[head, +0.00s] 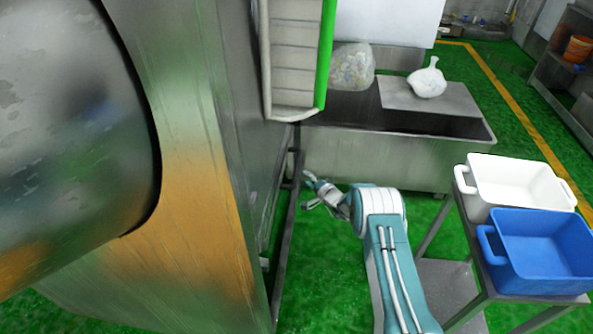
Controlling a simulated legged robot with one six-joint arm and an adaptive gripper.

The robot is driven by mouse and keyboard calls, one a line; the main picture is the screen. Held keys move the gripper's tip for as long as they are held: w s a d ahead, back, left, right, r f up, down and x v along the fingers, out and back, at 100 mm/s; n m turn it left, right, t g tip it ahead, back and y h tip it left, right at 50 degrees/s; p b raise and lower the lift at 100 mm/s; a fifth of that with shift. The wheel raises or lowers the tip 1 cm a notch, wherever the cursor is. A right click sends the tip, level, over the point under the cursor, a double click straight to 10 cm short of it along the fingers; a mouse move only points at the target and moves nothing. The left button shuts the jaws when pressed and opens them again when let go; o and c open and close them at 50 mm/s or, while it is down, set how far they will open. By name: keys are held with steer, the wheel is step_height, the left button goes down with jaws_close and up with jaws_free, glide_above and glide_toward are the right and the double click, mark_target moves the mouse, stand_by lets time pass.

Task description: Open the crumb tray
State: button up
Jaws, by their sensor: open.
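My gripper (309,190) is in the middle of the head view, at the end of my teal and white arm. It is open, with its fingers pointing left toward the side of the large metal drum machine (190,150). It is close to a dark upright metal bar (284,235) along the machine's edge. I cannot tell whether it touches the bar. I cannot make out the crumb tray clearly; the side of the machine facing the gripper is seen at a steep angle.
A pale chute with a green edge (325,55) hangs above the gripper. A steel trough (380,160) stands behind, with bags on it. A cart at right holds a white bin (520,172) and a blue bin (540,245). Green floor (330,290) is clear beside my arm.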

mark_target(297, 170)
steer(key=shift+x, duration=3.55)
jaws_close()
